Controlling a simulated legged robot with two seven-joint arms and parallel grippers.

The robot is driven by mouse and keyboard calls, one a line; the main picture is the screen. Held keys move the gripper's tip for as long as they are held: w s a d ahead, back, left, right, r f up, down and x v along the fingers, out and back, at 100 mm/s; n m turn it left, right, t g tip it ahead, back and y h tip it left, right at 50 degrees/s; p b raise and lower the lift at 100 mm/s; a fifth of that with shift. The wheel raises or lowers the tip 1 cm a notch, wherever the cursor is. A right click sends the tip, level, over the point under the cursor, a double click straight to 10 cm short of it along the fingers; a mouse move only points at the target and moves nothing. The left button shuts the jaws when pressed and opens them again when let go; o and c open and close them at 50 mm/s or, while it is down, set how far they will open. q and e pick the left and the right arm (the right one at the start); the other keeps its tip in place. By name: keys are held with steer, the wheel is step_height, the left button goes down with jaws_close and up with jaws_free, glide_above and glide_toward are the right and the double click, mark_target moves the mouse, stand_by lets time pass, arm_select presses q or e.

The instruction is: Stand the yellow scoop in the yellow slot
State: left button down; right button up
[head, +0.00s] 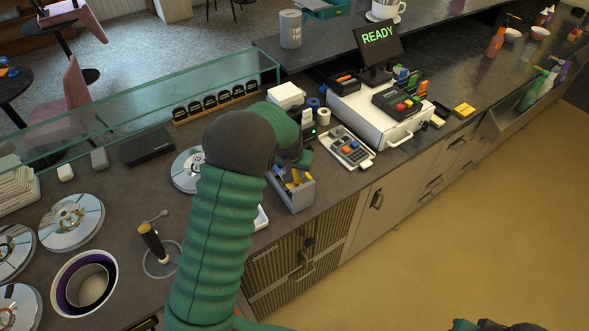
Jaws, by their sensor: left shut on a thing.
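My left gripper (293,160) is at the grey slotted holder (296,200) near the counter's front edge, partly hidden by my own arm. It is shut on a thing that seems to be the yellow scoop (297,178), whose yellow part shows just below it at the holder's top. Yellow and blue parts show inside the holder. The slots are too small and covered to tell which one the scoop is over, or whether it is seated. My right gripper is not in view; only a piece of my right arm shows at the bottom edge.
A dark-handled tool (152,242) stands by a round ring at the left. Round metal lids (72,220) and a purple-lined tub (84,283) are further left. A glass guard (150,105) runs behind.

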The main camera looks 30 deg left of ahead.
arm_select(q)
steer(key=c, duration=1.3)
jaws_free()
steer(key=shift+d+r, duration=0.1)
steer(key=shift+d, duration=0.15)
steer(key=shift+c, duration=0.2)
steer(key=shift+o, duration=1.4)
steer(key=shift+a, duration=0.4)
steer(key=shift+r+p, duration=0.3)
steer(key=shift+p, duration=0.05)
steer(key=w+a+p+v, duration=0.1)
steer(key=p+v, duration=0.4)
steer(key=v, duration=0.3)
steer(key=shift+d+r, duration=0.4)
steer(key=shift+d, duration=0.1)
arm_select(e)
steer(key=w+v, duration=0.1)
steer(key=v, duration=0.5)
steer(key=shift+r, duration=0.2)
arm_select(q)
steer(key=shift+a+f, duration=0.1)
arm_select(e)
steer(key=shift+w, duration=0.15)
